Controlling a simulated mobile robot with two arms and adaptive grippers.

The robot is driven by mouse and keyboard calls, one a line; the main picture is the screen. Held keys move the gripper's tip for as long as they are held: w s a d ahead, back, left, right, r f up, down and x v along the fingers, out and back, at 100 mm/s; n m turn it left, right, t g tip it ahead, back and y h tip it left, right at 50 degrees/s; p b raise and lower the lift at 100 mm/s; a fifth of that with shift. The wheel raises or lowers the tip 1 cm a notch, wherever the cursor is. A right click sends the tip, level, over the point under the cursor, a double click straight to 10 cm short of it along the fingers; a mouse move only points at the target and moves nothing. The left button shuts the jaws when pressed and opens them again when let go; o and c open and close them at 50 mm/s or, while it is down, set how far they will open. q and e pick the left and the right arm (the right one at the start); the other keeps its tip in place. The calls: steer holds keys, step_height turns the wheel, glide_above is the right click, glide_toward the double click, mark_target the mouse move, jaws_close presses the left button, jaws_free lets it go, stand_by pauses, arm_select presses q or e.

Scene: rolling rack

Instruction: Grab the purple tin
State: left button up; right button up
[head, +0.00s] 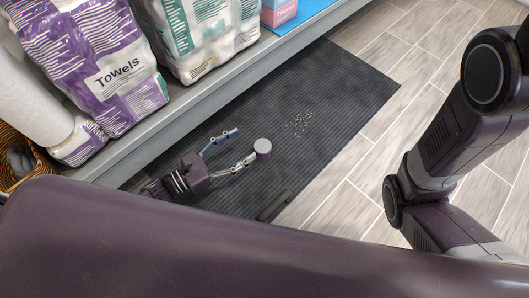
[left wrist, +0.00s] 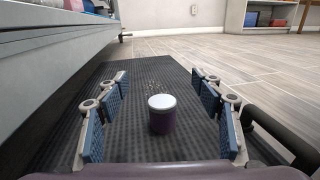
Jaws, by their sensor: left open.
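The purple tin (head: 263,149) with a pale lid stands upright on the dark floor mat. It also shows in the left wrist view (left wrist: 162,120), near the middle and between the two spread fingers. My left gripper (head: 241,146) is open and low over the mat, its blue-padded fingers apart with nothing held. In the head view the tin is by the tip of the right-hand finger; I cannot tell whether they touch. My right arm shows at the right of the head view, but its gripper is out of frame.
The dark mat (head: 345,75) lies on wood-look floor, with small crumbs (head: 300,123) beyond the tin. A grey shelf (head: 215,85) edges the mat on the left, holding towel packs (head: 95,65) and a wicker basket (head: 30,178). Open floor (head: 385,115) lies to the right.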

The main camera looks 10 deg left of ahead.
arm_select(q)
steer(key=b, duration=0.6)
glide_toward(261, 146)
steer(key=shift+w+d+f, duration=0.6)
steer(key=shift+w+d, duration=0.25)
steer(key=shift+d, duration=0.1)
steer(key=shift+b+x, duration=0.35)
steer(key=shift+x, duration=0.5)
steer(key=b+x, duration=0.2)
steer(key=x, duration=0.3)
steer(key=shift+r+b, duration=0.1)
steer(key=shift+b, duration=0.3)
steer(key=shift+w+d+r, duration=0.1)
steer(key=shift+w+d, duration=0.15)
steer(key=shift+w, duration=0.05)
jaws_close()
